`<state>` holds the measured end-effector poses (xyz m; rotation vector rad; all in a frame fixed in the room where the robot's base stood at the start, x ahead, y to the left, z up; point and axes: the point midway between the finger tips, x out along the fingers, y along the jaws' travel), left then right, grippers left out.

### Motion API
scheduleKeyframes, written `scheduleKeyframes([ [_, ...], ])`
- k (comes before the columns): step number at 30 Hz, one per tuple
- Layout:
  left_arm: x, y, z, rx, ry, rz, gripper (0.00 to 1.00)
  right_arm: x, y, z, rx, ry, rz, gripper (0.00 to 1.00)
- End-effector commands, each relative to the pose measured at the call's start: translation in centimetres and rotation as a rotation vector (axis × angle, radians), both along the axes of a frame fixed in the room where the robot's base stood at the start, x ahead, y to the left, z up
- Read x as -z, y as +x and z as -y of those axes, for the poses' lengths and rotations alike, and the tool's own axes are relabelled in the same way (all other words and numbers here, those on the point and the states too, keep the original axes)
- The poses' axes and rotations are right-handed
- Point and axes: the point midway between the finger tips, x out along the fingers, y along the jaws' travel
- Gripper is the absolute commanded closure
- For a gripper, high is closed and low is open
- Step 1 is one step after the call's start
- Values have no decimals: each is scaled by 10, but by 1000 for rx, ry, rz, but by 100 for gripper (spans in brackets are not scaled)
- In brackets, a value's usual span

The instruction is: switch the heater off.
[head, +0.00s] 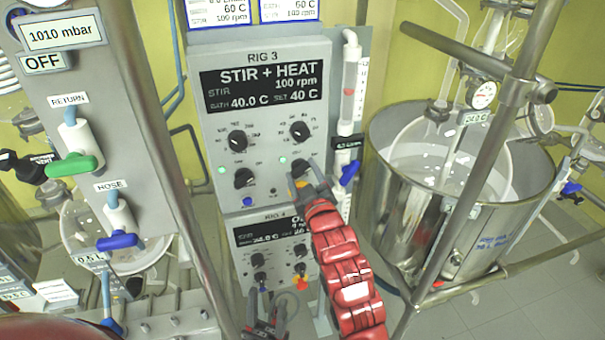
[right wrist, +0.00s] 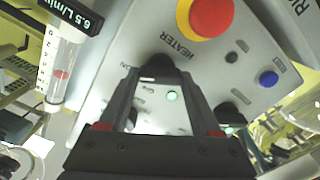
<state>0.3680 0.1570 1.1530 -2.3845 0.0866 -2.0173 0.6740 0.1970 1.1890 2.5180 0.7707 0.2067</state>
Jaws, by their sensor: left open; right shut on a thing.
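The RIG 3 panel (head: 213,140) faces me in the head view. Its display (head: 264,86) reads STIR + HEAT, 100 rpm, bath 40.0 C and set 40 C. The heater knob (head: 301,167) is at its lower right, with a lit green lamp (head: 283,160) beside it. The knob, labelled HEATER, also shows in the right wrist view (right wrist: 158,65), with a green lamp (right wrist: 172,96). My right gripper (right wrist: 161,78) is shut on the knob, one finger on each side. My left gripper (head: 265,318) is open and empty, low in the head view, below the RIG 4 panel.
A red stop button (right wrist: 207,14) on yellow sits close to the heater knob. The stir knob (head: 244,178) is to the left. The RIG 4 panel (head: 237,220) is below. A flow tube (head: 349,95) and a steel bath (head: 400,200) stand to the right.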

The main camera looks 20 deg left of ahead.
Motion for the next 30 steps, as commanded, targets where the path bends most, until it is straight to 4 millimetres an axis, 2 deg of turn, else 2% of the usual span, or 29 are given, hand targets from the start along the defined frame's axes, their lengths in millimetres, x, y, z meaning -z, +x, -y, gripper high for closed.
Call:
scheduleKeyframes([
  [8, 6, 0, 0, 0, 0, 0, 50, 2, 0, -1, -1, -23, 18, 91],
  [14, 23, 0, 0, 0, 0, 0, 50, 4, -1, -1, -1, -104, 74, 91],
  [21, 44, 0, 0, 0, 0, 0, 50, 4, -1, -1, 0, -272, 187, 91],
  [30, 53, 0, 0, 0, 0, 0, 50, 2, -2, -2, -1, -508, 343, 91],
])
